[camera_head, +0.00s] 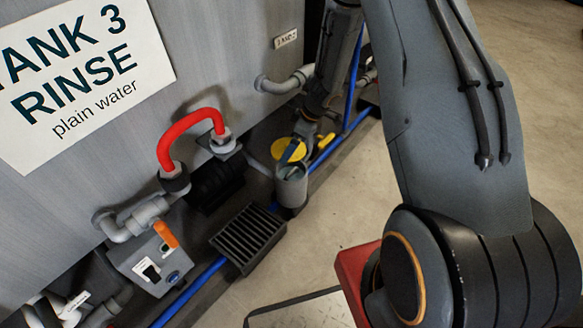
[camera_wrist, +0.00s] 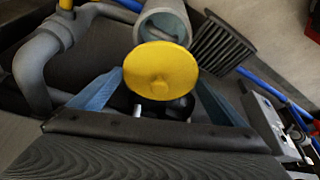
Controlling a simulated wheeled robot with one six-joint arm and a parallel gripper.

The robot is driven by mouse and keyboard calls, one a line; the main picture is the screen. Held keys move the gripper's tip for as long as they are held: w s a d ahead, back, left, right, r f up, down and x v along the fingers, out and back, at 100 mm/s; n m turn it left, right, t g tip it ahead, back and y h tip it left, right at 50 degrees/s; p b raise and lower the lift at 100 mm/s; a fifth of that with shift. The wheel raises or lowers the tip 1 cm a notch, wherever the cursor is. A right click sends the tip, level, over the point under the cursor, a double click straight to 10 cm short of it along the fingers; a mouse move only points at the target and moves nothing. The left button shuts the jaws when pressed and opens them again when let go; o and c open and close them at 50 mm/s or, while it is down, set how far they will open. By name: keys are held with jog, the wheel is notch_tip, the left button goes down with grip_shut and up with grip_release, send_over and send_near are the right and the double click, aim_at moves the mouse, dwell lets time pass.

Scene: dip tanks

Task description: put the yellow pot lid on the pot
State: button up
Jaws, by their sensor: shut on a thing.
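The yellow pot lid (camera_head: 289,150) is a round disc with a small centre knob, held just above and behind the pot in the head view. My gripper (camera_head: 298,146) is shut on it. In the wrist view the lid (camera_wrist: 160,70) sits between the blue fingers of my gripper (camera_wrist: 160,80), its knobbed face toward the camera. The pot (camera_head: 291,188) is a grey cylinder standing by the tank. In the wrist view the pot (camera_wrist: 163,18) lies beyond the lid, its mouth partly covered by it. I cannot tell whether lid and pot touch.
A black slatted grate (camera_head: 248,236) is in front of the pot. Grey pipes (camera_wrist: 38,75) lie left in the wrist view.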

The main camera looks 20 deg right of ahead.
aim_at(302, 151)
jog(key=shift+d+f, duration=0.25)
notch_tip(302, 151, down, 10)
jog(key=b, duration=0.4)
jog(key=shift+r, duration=0.2)
jog(key=shift+f, duration=0.1)
jog(key=shift+o, duration=0.2)
jog(key=shift+s+f, duration=0.15)
jog(key=shift+f, duration=0.4)
jog(key=o, duration=0.7)
jog(key=shift+c, duration=0.2)
jog(key=shift+r, duration=0.15)
jog(key=p+v, duration=0.1)
jog(key=v, duration=0.3)
jog(key=p+v, duration=0.2)
jog(key=v, duration=0.2)
jog(key=p+v, duration=0.2)
jog(key=v, duration=0.2)
jog(key=shift+w+r, duration=0.25)
jog(key=shift+r, duration=0.25)
